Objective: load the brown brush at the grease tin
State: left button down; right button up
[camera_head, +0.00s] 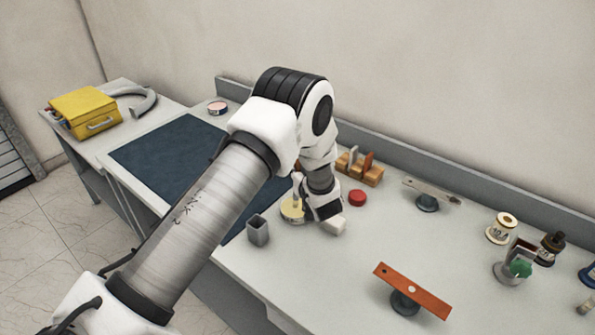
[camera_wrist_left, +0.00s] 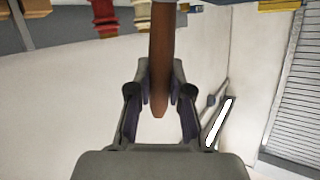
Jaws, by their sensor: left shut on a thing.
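My left gripper (camera_head: 301,188) points down over the grease tin (camera_head: 291,213), a low round tin with pale yellow contents. In the left wrist view my left gripper (camera_wrist_left: 160,88) is shut on the brown brush (camera_wrist_left: 161,45), with the tapered handle end between the fingers. In the head view only a small part of the brush handle (camera_head: 298,165) shows beside the wrist. The brush's lower end is at or just above the tin; whether it touches the grease I cannot tell. My right gripper is not in view.
A red lid (camera_head: 357,198) and a wooden rack (camera_head: 362,174) are behind. An orange-brown plate on a stand (camera_head: 412,289) is at front right. The dark mat (camera_head: 170,155) is clear.

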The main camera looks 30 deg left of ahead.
pick_arm(q)
jog(key=shift+r+p, duration=2.45)
jog(key=shift+r, duration=1.05)
jog(key=shift+f, duration=0.1)
